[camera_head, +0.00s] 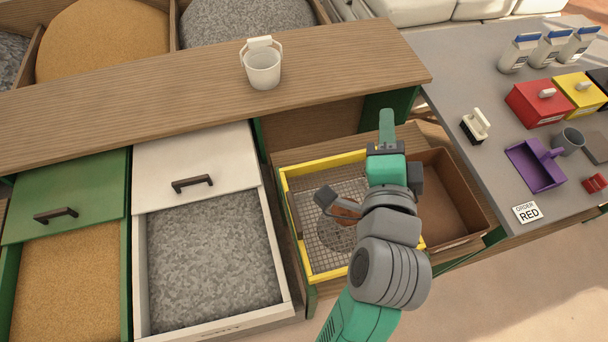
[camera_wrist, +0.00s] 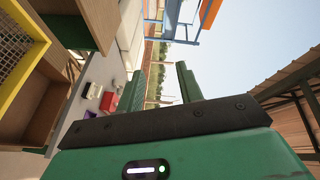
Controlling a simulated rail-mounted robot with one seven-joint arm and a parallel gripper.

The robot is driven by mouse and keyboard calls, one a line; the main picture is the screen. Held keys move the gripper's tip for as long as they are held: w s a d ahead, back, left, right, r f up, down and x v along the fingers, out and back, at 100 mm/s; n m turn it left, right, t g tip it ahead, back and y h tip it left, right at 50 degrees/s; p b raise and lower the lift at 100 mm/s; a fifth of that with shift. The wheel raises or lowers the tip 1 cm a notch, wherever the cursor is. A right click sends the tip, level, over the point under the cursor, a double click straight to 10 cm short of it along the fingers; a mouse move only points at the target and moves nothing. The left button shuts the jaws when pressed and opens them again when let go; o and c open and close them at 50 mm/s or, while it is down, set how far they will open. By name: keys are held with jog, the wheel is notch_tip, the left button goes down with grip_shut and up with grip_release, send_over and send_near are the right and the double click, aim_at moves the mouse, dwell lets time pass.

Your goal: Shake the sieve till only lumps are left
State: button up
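The sieve (camera_head: 290,222) is a yellow square frame with a wire mesh, set in the wooden bench. A round dark grey patch (camera_head: 333,232) shows on or under the mesh; I cannot tell which. A grey and brown object (camera_head: 340,206), perhaps a small tool, lies over the mesh, partly hidden by my arm. No separate lumps can be made out. My gripper (camera_head: 387,128) is above the sieve's far right corner, apart from it. In the wrist view my gripper (camera_wrist: 163,82) has its fingers apart with nothing between them. The sieve's yellow rim (camera_wrist: 38,32) also shows there.
A brown open bin (camera_head: 440,165) sits right of the sieve. A white bucket (camera_head: 263,68) stands on the wooden shelf (camera_head: 150,72). Open drawers hold grey gravel (camera_head: 212,250) and tan sand (camera_head: 62,285).

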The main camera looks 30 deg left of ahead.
jog(key=s+a+f+m+g+y+p, duration=0.3)
jog(key=s+f+m+g+p, duration=0.15)
jog(key=f+m, duration=0.5)
jog(key=s+a+f+m+g+y+p, duration=0.25)
jog(key=s+f+m+p, duration=0.3)
jog(key=f+m, duration=0.45)
jog(key=x, duration=0.9)
jog(key=shift+f+n+h+b, duration=0.25)
jog(key=shift+n+h+b, duration=0.1)
jog(key=shift+n+b, duration=0.1)
jog(key=shift+s+d, duration=0.1)
grip_shut()
